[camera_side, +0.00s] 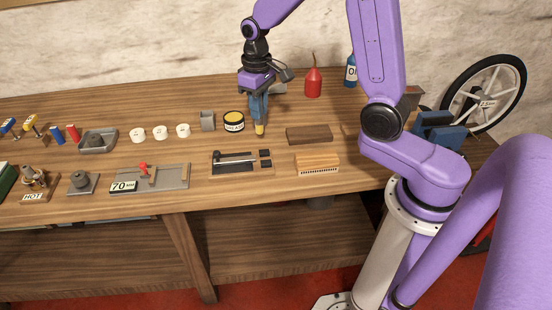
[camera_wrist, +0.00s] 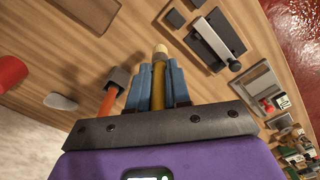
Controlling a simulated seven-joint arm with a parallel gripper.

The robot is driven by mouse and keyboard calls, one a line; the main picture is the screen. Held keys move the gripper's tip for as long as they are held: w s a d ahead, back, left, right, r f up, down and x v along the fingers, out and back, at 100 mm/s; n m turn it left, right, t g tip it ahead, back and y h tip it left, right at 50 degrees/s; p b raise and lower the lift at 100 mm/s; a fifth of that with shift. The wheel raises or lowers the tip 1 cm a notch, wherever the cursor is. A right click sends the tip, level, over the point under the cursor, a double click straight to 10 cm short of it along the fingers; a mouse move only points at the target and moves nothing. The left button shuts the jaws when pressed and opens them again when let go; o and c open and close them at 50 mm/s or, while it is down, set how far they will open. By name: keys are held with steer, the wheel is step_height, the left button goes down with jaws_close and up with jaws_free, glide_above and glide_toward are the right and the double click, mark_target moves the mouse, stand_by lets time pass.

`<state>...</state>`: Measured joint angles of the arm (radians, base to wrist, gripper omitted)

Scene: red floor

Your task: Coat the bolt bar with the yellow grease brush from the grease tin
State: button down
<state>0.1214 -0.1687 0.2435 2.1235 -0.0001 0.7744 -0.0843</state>
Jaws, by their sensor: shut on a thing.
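My gripper (camera_side: 258,112) is shut on the yellow grease brush (camera_side: 260,129), which points down with its pale tip low over the bench. In the wrist view the brush (camera_wrist: 158,72) stands between the blue fingers (camera_wrist: 157,88). The grease tin (camera_side: 234,122), round with a yellow top and a label, stands just left of the brush in the side view. I cannot tell whether the brush tip touches the bench. The bolt bar (camera_side: 236,160) lies on a black plate on a wooden board, nearer the front edge; it also shows in the wrist view (camera_wrist: 220,46).
A dark brown block (camera_side: 309,135) and a lighter wooden piece (camera_side: 317,163) lie to the right. A red oil can (camera_side: 313,82) stands behind. An orange-handled tool with a grey head (camera_wrist: 113,90) is close beside my fingers in the wrist view.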

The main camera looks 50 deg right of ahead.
steer(key=s+a+r+m, duration=0.1)
steer(key=s+a+r, duration=0.25)
steer(key=a, duration=0.25)
steer(key=shift+w+a+f, duration=0.1)
steer(key=shift+w+f, duration=0.05)
steer(key=shift+f, duration=1.15)
steer(key=shift+w+a+f, duration=0.1)
steer(key=shift+w+f, duration=0.05)
steer(key=shift+f, duration=1.1)
steer(key=shift+f, duration=0.65)
steer(key=shift+w+a, duration=0.55)
steer(key=shift+w, duration=0.05)
steer(key=shift+w+a, duration=0.1)
steer(key=shift+w+a, duration=0.5)
